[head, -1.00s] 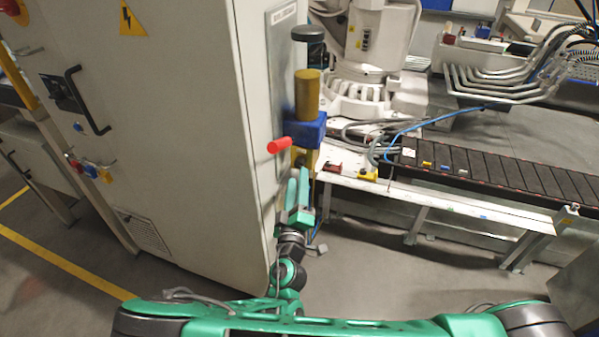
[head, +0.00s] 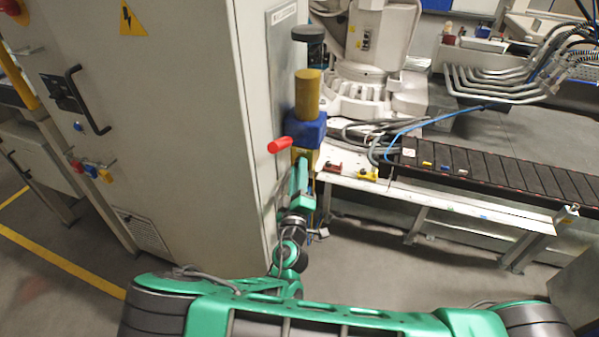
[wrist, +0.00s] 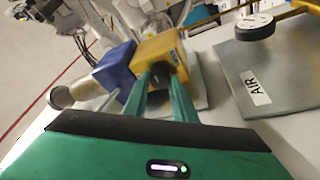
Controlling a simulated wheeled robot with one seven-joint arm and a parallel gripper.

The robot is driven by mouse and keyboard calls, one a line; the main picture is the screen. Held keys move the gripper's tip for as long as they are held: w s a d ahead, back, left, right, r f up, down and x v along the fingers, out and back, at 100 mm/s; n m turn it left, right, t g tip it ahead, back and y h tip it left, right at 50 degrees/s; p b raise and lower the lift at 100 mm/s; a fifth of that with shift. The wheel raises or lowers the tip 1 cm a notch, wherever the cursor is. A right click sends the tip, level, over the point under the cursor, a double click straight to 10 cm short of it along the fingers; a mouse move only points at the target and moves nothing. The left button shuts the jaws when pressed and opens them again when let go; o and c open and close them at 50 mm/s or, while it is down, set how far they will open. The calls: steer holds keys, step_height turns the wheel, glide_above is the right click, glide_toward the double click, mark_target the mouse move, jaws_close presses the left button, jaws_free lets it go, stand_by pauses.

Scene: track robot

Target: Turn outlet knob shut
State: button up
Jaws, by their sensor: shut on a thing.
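The outlet knob (wrist: 160,78) is a small dark piece on the front of a yellow block (wrist: 158,50) in the wrist view. My gripper (wrist: 160,84) has one green finger on each side of it and is shut on it; the fingers hide much of it. In the head view my gripper (head: 303,168) reaches up to the yellow block (head: 305,155), below a blue block (head: 307,130). The knob itself is hidden there. I cannot tell how far it is turned.
A red handle (head: 280,145) sticks out left of the blue block, and a yellow cylinder (head: 307,93) stands above it. The tall cabinet (head: 190,120) is close on the left. A round gauge (wrist: 255,25) sits on a plate labelled AIR. A conveyor (head: 490,170) runs at right.

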steer(key=shift+n, duration=0.4)
steer(key=shift+a+r+n+g, duration=0.15)
steer(key=shift+n+g, duration=0.75)
steer(key=shift+n, duration=1.75)
steer(key=shift+d+r+n+g, duration=0.15)
steer(key=shift+n+g, duration=0.75)
steer(key=shift+n, duration=1.8)
steer(key=shift+a+r+n+g, duration=0.2)
steer(key=shift+n+g, duration=0.7)
steer(key=shift+n, duration=1.75)
steer(key=o, duration=1)
steer(key=shift+d, duration=0.15)
steer(key=shift+o, duration=0.2)
steer(key=v, duration=1)
steer(key=shift+s, duration=0.35)
